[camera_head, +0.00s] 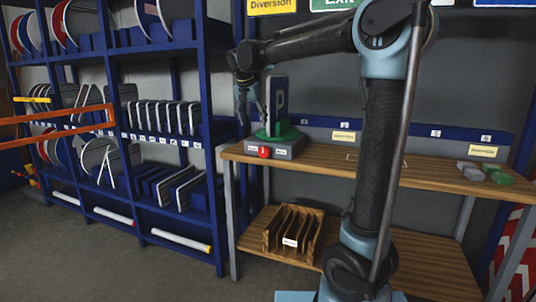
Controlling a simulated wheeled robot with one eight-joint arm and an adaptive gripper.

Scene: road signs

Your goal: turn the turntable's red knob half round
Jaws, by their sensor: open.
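The turntable is a grey box (284,149) with a green round top (289,136), at the left end of the wooden bench. Its red knob (263,152) is on the front face, between small white labels. A blue sign with a white P (280,100) stands upright on the green top. My gripper (245,112) is open and points down, above and left of the knob, just left of the blue sign. It appears empty and apart from the knob. The fingertips are small and dark here.
A blue rack (213,140) full of signs stands close on the left. An orange bar (60,127) crosses at far left. Grey and green blocks (487,172) lie on the bench (420,170) at right. A wooden slotted holder (293,232) sits on the lower shelf. The mid-bench is mostly clear.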

